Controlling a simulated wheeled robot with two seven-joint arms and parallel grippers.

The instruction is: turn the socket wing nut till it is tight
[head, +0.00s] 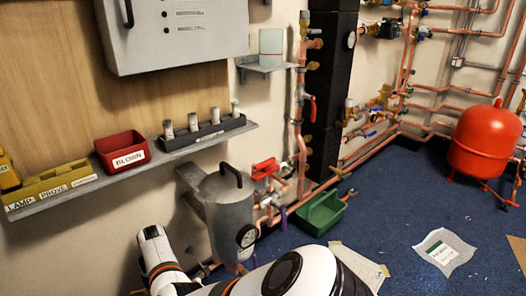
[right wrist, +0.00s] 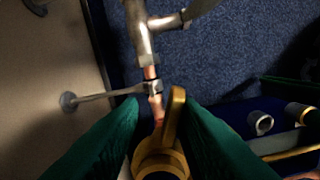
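In the right wrist view, a brass wing nut (right wrist: 174,112) shows as a round collar at the bottom with one flat wing standing up from it. A thin copper pipe runs from the collar to a metal fitting above. My right gripper (right wrist: 162,102) has its two dark green fingers on either side of the wing. The fingers are apart, with a gap left of the wing; the right finger is close to it, and I cannot tell whether they touch. In the head view I cannot make out the nut or my right gripper. My left gripper is not in view.
A grey vessel with a gauge (head: 230,212) stands by the wall near my arms. A green bin (head: 321,213) lies right of it on the blue floor. A shelf (head: 130,170) carries a red BLOWN bin (head: 121,151). A bracket rod (right wrist: 105,97) crosses beside the pipe.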

